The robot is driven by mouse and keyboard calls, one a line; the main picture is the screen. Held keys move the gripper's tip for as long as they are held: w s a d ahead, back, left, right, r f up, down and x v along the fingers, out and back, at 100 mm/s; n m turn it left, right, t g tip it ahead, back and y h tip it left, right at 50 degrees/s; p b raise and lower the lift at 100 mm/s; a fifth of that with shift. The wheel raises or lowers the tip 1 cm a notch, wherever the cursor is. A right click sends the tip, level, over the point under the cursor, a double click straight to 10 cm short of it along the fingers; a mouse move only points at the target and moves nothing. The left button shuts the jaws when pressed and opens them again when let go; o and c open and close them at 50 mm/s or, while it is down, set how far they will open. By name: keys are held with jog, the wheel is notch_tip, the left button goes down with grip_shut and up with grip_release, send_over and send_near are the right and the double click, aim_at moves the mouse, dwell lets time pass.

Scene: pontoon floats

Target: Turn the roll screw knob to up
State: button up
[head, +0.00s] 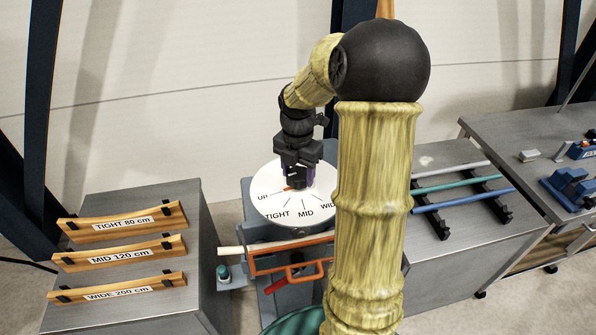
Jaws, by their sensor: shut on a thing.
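The roll screw knob sits at the middle of a round white dial (270,205) marked UP, TIGHT, MID and WIDE. Most of the knob is hidden under my gripper (298,180), which points down over the dial and is shut on the knob. A small orange-red pointer (287,189) shows at the gripper's left side. It points left, towards the UP mark; I cannot tell whether it lines up exactly.
Below the dial is an orange frame with a handle (303,272) and a pale rod (232,250). A left bench (190,300) holds wooden gauges labelled TIGHT, MID and WIDE. A right bench holds coloured rods (455,183). My arm hides part of the dial's right side.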

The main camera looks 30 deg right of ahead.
aim_at(298, 173)
jog(key=o, duration=1)
notch_tip(298, 173, up, 18)
jog(key=b, duration=0.3)
jog(key=shift+f+b, duration=0.25)
jog(key=shift+b, duration=0.1)
jog(key=shift+d, duration=0.1)
